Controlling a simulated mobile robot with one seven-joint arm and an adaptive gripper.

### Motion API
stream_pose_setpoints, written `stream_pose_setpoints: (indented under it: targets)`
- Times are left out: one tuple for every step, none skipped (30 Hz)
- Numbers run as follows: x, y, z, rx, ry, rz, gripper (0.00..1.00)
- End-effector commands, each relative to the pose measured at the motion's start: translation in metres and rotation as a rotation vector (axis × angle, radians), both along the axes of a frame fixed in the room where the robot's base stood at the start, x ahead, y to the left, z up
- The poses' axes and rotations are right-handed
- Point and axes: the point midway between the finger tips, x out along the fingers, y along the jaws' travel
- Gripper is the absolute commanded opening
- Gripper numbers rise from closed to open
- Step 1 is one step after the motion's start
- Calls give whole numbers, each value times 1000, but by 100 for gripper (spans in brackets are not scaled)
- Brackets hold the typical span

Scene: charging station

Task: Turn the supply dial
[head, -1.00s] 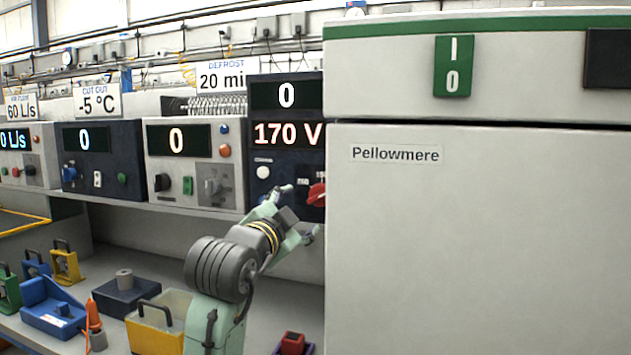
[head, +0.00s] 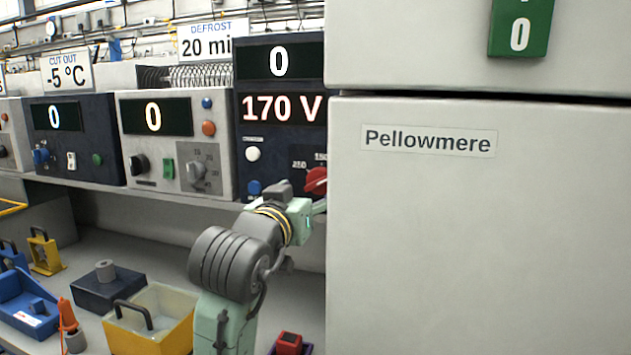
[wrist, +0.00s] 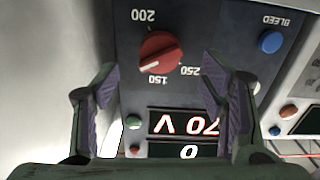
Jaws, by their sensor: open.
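The red supply dial (head: 316,181) is on the dark panel under a display reading 0 and a "170 V" line. In the head view, the white cabinet cuts off its right side. In the wrist view the panel appears upside down, and the whole dial (wrist: 160,52) shows, with 150, 200 and 250 marked around it. Its white mark points to the lower left, near 150. My gripper (wrist: 158,76) is open and empty, its fingers spread to either side of the dial's line in the wrist view. I cannot tell any contact. In the head view the fingertips are mostly hidden.
The white Pellowmere cabinet (head: 430,240) stands close on the right of my arm. A blue BLEED button (wrist: 270,42) and a white button (head: 252,154) are near the dial. Another unit with a grey dial (head: 197,171) is to the left. A yellow bin (head: 160,335) is on the bench below.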

Motion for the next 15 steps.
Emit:
stream_pose_setpoints:
  targets:
    - [10, -4, 2, -1, 4, -2, 66]
    - [15, -5, 2, -1, 4, -1, 66]
    - [22, -7, 2, 0, 4, -1, 66]
    - [27, -9, 2, 0, 4, -1, 66]
    - [31, -10, 2, 1, 3, -2, 66]
    - [36, -12, 2, 0, 3, -1, 66]
    - [39, -13, 2, 0, 2, -1, 66]
    - [42, -14, 2, -1, 1, -1, 66]
    - [45, -15, 1, 0, 1, -1, 66]
    - [47, -15, 1, 0, 1, -1, 66]
    - [49, -16, 1, 1, 1, -1, 66]
    - [50, -16, 1, 1, 0, -1, 66]
    - [51, -17, 0, 1, 0, -1, 66]
    - [52, -17, 0, 1, 0, -1, 66]
    - [52, -17, 0, 2, -1, -1, 66]
